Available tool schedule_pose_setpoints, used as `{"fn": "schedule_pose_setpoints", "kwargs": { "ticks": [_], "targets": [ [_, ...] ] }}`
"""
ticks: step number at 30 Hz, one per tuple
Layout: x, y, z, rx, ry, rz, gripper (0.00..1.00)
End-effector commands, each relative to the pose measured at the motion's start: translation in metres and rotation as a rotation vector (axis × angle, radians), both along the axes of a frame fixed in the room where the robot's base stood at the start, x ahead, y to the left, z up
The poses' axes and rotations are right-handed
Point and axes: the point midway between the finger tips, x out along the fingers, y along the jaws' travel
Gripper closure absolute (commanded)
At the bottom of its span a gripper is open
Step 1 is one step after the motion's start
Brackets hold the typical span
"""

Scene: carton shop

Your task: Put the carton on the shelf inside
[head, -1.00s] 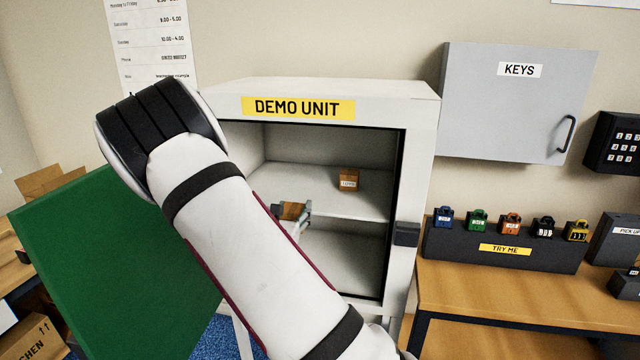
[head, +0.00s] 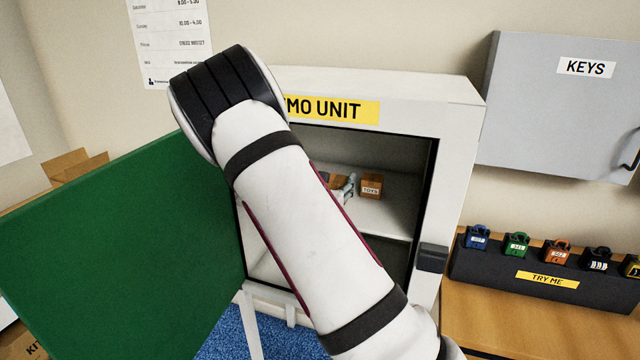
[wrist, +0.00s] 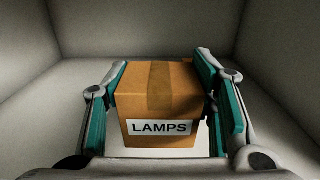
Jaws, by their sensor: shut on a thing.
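A brown carton labelled LAMPS (wrist: 158,100) is between the two fingers of my gripper (wrist: 163,105) in the wrist view. My gripper is shut on it from both sides. In the head view, my gripper (head: 343,186) and a part of this carton show past my arm, inside the open cabinet marked DEMO UNIT (head: 455,110). They are at about the level of the shelf (head: 390,218). My arm hides much of the carton, and I cannot tell whether it touches the shelf.
The green door (head: 130,245) is swung open to the left. A grey KEYS cabinet (head: 560,110) and a padlock stand (head: 540,280) are at the right.

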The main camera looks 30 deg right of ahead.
Motion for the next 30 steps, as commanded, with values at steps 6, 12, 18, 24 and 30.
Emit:
{"fn": "schedule_pose_setpoints", "kwargs": {
  "ticks": [6, 12, 18, 24, 30],
  "targets": [
    [0.055, 0.010, -0.006, 0.000, -0.003, 0.003, 0.82],
    [0.101, 0.017, -0.011, 0.000, -0.003, 0.002, 0.82],
    [0.126, 0.021, -0.013, 0.000, -0.001, 0.001, 0.82],
    [0.139, 0.024, -0.018, 0.001, 0.002, 0.001, 0.82],
    [0.137, 0.023, -0.044, 0.000, 0.002, 0.000, 0.82]
  ]
}}
